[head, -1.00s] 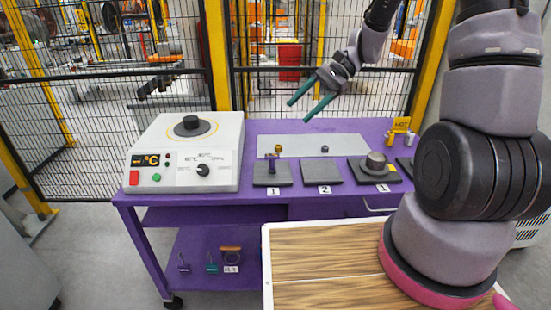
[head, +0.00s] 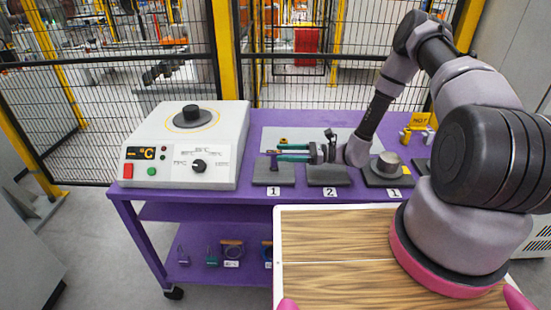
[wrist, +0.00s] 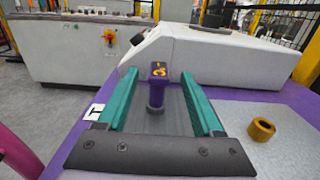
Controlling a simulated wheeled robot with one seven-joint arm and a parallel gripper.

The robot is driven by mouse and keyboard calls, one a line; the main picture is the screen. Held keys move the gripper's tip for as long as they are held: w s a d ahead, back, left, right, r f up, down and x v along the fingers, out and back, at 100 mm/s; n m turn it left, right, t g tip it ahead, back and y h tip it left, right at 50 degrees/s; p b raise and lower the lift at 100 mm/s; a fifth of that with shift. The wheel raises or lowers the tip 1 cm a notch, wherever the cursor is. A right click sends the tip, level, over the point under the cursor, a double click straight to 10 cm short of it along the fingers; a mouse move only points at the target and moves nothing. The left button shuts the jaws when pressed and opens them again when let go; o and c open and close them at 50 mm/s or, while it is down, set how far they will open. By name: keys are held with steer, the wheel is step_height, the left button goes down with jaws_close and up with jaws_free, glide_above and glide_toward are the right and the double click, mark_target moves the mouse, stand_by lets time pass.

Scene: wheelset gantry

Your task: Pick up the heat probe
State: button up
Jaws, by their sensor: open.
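The purple upright piece with a yellow mark on its head, which looks like the heat probe (head: 272,162), stands on the dark pad labelled 1 (head: 272,178). My gripper (head: 279,152) is low over the table, its teal fingers pointing left toward the probe. In the wrist view, the probe (wrist: 156,92) stands upright between the two open fingers (wrist: 158,76), with a visible gap on each side. The fingers do not appear to touch it. In the head view, the fingers partly cover the area around the probe's top.
A large white heater box (head: 185,145) stands close left of the pad. A brass ring (wrist: 262,129) lies on the grey plate beside the fingers. Pad 2 (head: 327,177) is under my gripper. A grey cylinder (head: 388,164) sits on another pad to the right.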

steer(key=a, duration=0.6)
steer(key=shift+w+a+f, duration=0.1)
steer(key=shift+a+f, duration=0.15)
steer(key=shift+a, duration=0.15)
jaws_close()
